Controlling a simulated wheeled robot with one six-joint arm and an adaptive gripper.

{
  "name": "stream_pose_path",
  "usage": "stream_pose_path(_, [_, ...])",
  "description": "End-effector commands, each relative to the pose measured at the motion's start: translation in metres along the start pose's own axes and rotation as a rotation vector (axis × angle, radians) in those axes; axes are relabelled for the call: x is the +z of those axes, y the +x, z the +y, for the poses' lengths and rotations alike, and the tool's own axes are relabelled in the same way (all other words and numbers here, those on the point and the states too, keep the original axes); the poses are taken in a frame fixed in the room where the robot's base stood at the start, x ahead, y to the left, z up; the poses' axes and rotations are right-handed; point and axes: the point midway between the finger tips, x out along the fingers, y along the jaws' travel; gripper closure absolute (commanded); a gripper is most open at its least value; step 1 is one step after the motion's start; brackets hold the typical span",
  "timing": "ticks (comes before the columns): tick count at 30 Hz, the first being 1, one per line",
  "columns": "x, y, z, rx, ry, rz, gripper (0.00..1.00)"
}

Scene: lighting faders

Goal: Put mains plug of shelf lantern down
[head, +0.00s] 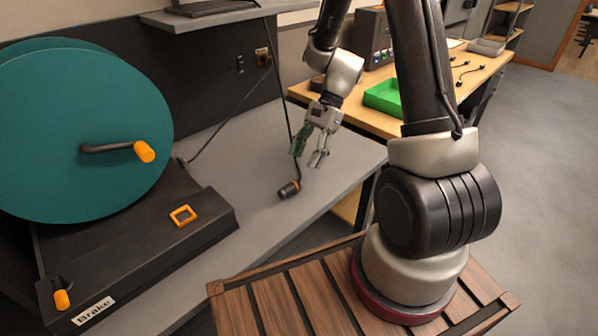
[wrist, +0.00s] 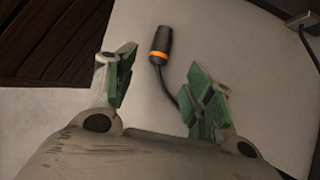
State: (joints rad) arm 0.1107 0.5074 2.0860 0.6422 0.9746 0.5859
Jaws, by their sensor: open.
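The mains plug (head: 289,190), a black cylinder with an orange ring, lies on the grey bench top (head: 240,165). In the wrist view the plug (wrist: 161,45) lies just beyond the fingertips, with its dark cord running back between the fingers. My gripper (head: 309,152) is open and empty above and behind the plug, its green-padded fingers apart from it. In the wrist view my gripper (wrist: 164,75) shows a finger on each side of the cord. The cord runs up towards the shelf (head: 225,17); only the dark base of something on it shows.
A large teal reel (head: 75,110) with an orange-handled crank and a black brake base (head: 130,250) stand at the left. Wall sockets (head: 262,56) are on the dark back panel. A wooden table with a green tray (head: 383,97) stands behind. The bench is clear around the plug.

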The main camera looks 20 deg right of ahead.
Motion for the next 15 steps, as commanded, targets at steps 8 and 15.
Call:
stream_pose_path(8, [0.0, -0.041, 0.0, -0.001, -0.001, 0.002, 0.47])
stream_pose_path(15, [0.029, -0.086, 0.021, -0.009, -0.192, 0.111, 0.47])
